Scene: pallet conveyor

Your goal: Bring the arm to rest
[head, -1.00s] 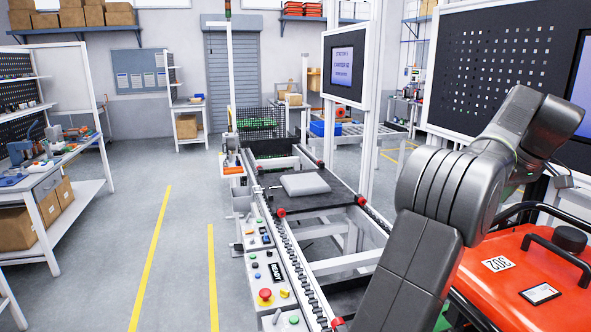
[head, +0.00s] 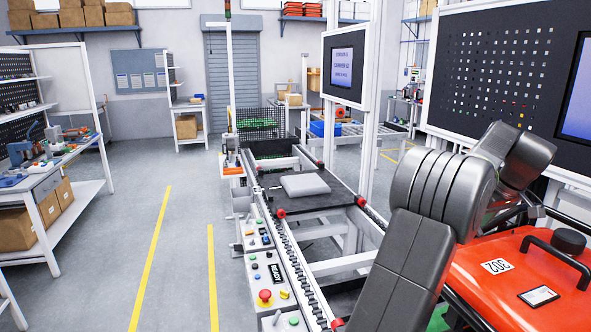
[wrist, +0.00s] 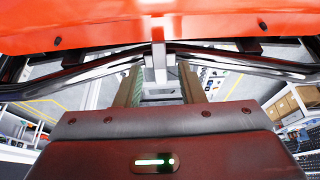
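My arm rises from the bottom of the head view and bends to the right, over a red cover. The end of the arm is small and partly hidden there. In the wrist view my gripper (wrist: 160,88) shows two brown fingers standing apart with a gap between them. Nothing is seen held in it. A grey upright post (wrist: 159,66) shows beyond the gap, and I cannot tell its distance. The red cover and dark curved bars fill the top of that view, close to the fingers.
The pallet conveyor (head: 291,238) runs along my left, with a grey block (head: 305,184) on its dark plate. A control box (head: 268,272) stands at its side. A perforated board (head: 490,72) and a monitor (head: 344,66) stand behind the arm. The floor (head: 110,255) on the left is clear.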

